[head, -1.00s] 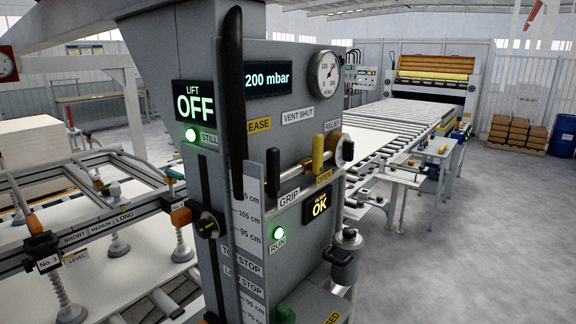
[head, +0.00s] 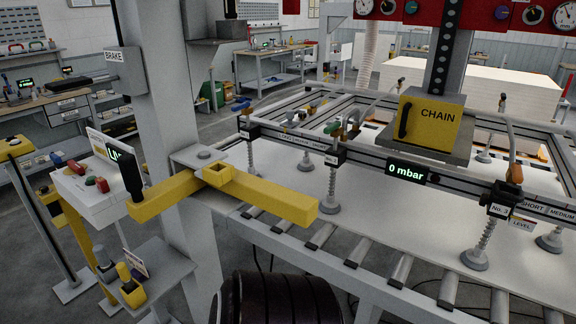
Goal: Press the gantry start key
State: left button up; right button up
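No key labelled as the gantry start shows readably. Neither of my grippers is in view.
Crossed yellow bars (head: 270,199) stick out from the grey column (head: 166,110), close to the control box. A roller conveyor (head: 318,236) runs along the front right. A yellow CHAIN box (head: 430,120) sits on the gantry. A dark ribbed cylinder (head: 275,300) fills the bottom middle.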

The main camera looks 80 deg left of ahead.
aim_at(91, 179)
jog(key=u, duration=3.85)
jog(key=i+j+z, duration=0.15)
jog(key=i+j, duration=0.5)
jog(key=i+j+z, duration=0.2)
jog(key=i+j, duration=0.5)
jog(key=i+j+z, duration=0.15)
jog(key=i+j, duration=0.5)
jog(key=j, duration=0.2)
